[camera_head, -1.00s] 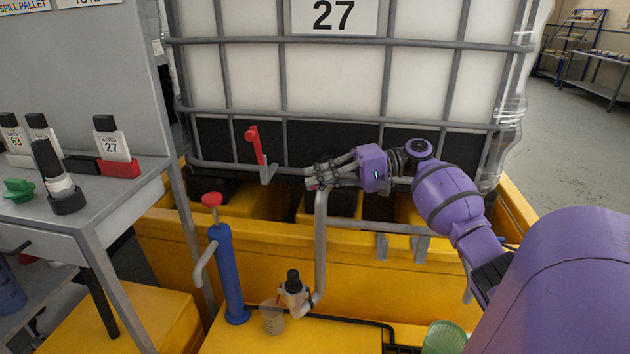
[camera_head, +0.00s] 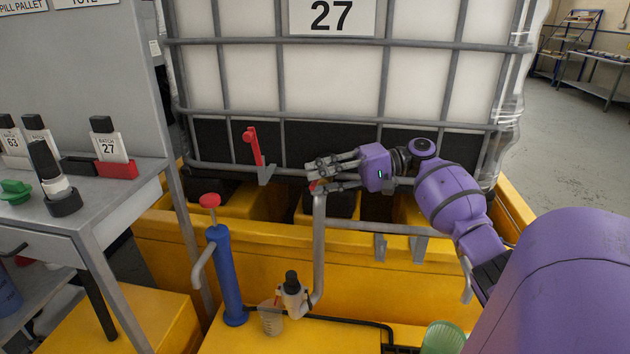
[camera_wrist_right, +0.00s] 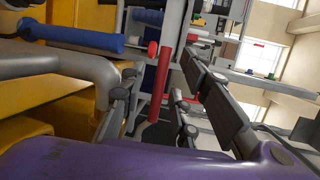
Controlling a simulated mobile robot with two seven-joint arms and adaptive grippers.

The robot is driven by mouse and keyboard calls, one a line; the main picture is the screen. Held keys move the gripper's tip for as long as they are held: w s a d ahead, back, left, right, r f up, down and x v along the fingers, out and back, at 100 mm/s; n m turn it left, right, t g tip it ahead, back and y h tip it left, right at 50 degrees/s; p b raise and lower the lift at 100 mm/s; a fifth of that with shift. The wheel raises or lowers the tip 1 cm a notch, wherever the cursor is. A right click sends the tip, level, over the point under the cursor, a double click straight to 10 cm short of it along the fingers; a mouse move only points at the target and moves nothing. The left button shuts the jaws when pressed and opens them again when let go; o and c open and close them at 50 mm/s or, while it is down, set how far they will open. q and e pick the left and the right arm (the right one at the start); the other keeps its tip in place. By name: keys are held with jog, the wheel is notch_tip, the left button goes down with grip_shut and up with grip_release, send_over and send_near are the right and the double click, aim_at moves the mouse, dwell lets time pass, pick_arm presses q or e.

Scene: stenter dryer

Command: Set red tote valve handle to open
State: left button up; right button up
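The red valve handle (camera_head: 252,144) stands nearly upright at the front of the white tote (camera_head: 335,75), above a grey bracket-like piece. My right gripper (camera_head: 318,174) is to its right and slightly lower, apart from it. Its fingers are spread and it is open. In the right wrist view a red bar (camera_wrist_right: 160,86) shows between the fingers (camera_wrist_right: 155,108); I cannot tell whether it is the handle or whether they touch it. A small red bit also shows at the lower fingertip in the head view. My left gripper is out of view.
A grey standpipe (camera_head: 319,240) rises just below my right gripper. A blue pump (camera_head: 228,275) with a red knob stands at the lower left. The yellow spill pallet (camera_head: 400,290) spans the front. A grey bench (camera_head: 110,205) with bottles is at left.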

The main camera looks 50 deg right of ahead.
jog(key=v, duration=1)
jog(key=shift+s+d, duration=0.2)
jog(key=shift+r, duration=0.1)
